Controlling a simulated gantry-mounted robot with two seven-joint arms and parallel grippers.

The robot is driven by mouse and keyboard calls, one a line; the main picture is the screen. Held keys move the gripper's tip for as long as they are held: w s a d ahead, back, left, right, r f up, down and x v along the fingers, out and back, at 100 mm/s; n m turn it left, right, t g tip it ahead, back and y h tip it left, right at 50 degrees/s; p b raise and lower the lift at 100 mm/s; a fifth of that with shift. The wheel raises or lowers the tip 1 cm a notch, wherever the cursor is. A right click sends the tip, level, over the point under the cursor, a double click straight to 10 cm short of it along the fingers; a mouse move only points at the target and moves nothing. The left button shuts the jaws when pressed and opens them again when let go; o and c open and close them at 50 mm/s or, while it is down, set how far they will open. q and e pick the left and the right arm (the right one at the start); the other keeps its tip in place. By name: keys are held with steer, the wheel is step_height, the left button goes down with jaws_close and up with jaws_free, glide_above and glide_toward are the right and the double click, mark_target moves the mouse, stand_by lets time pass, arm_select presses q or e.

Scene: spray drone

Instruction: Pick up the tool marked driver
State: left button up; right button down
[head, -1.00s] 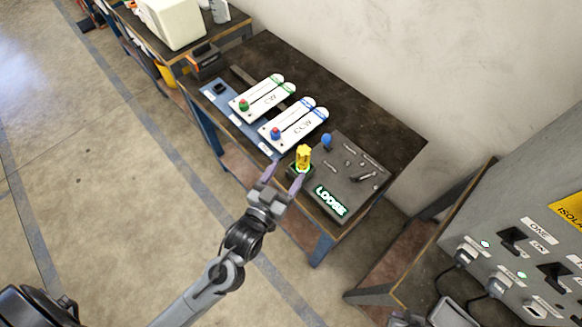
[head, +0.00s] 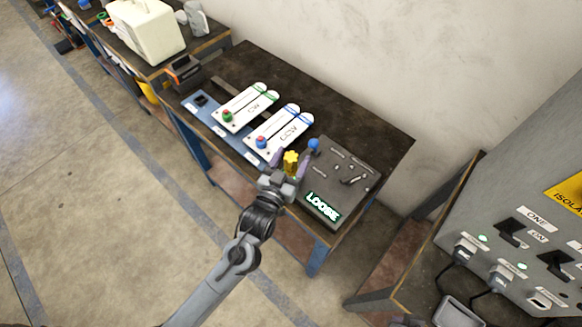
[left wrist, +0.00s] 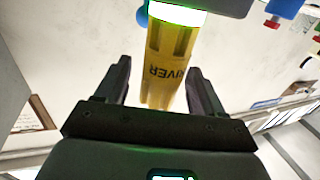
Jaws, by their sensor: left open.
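The yellow driver (head: 291,161) stands at the front edge of the dark workbench, beside the grey panel. In the left wrist view the yellow handle (left wrist: 165,65) carries letters that read "IVER", partly cut off, with a glowing green-white band at one end. My left gripper (head: 292,160) is open, with one finger on each side of the handle. In the left wrist view a gap shows between the handle and each finger (left wrist: 157,85). My right gripper is not in view.
The grey panel (head: 326,190) bears a "LOOSE" sign and small tools. White boards marked CW (head: 255,103) and CCW (head: 290,132) lie on the bench (head: 345,113). A blue knob (head: 314,144) stands close to the gripper. A grey cabinet (head: 510,200) is at right.

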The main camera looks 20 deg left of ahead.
arm_select(q)
steer(key=shift+w, duration=1.05)
jaws_close()
